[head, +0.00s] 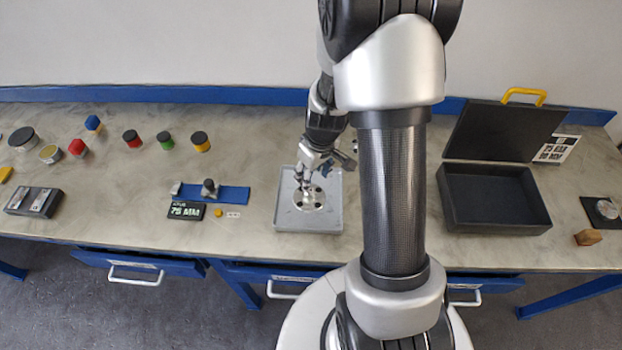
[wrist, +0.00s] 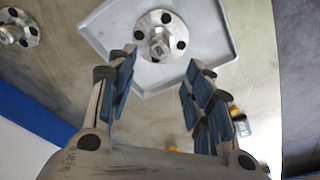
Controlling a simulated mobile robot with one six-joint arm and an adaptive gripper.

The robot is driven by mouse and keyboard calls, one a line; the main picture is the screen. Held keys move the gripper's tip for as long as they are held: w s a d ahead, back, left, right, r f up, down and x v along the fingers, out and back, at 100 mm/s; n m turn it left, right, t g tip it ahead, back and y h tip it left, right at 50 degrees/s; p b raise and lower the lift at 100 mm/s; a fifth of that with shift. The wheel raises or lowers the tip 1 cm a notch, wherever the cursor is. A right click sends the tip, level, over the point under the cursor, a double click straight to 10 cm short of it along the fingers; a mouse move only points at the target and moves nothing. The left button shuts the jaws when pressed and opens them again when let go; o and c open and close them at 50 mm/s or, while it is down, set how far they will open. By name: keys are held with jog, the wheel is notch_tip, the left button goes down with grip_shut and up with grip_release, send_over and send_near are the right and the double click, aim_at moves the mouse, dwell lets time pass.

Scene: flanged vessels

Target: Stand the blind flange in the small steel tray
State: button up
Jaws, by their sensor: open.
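The blind flange (head: 311,203) is a round silver disc with dark bolt holes and a raised central knob. It lies flat, knob up, inside the small steel tray (head: 281,217). In the wrist view the flange (wrist: 174,30) shows beyond my fingertips, on the floor of the tray (wrist: 110,25). My gripper (head: 306,184) is over the flange with its fingers pointing down. In the wrist view my gripper (wrist: 160,62) is open, with wide space between its fingers and nothing held. Whether a finger touches the knob cannot be told from the head view.
A second flanged part (wrist: 18,30) stands on the bench beside the tray. A blue mat (head: 232,194) and a 75 MM display (head: 186,211) lie left of the tray. An open black case (head: 490,200) is at right. Several capped jars stand at back left.

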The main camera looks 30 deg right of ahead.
jog(key=s+a+r+t, duration=0.1)
jog(key=s+a+r, duration=0.15)
jog(key=r, duration=0.55)
jog(key=s+a+r, duration=0.1)
jog(key=a+r, duration=0.3)
jog(key=r, duration=0.4)
jog(key=s+a+r+m+t, duration=0.1)
jog(key=s+a+r, duration=0.2)
jog(key=s+r, duration=0.2)
jog(key=s+a+r+m, duration=0.1)
jog(key=s+a+r, duration=0.2)
jog(key=s, duration=0.7)
notch_tip(320, 180, up, 2)
jog(key=shift+a+r+t, duration=0.15)
jog(key=shift+r+t, duration=0.1)
jog(key=shift+t, duration=0.15)
jog(key=shift+s, duration=0.1)
notch_tip(320, 180, down, 6)
jog(key=b, duration=0.6)
jog(key=shift+f, duration=0.15)
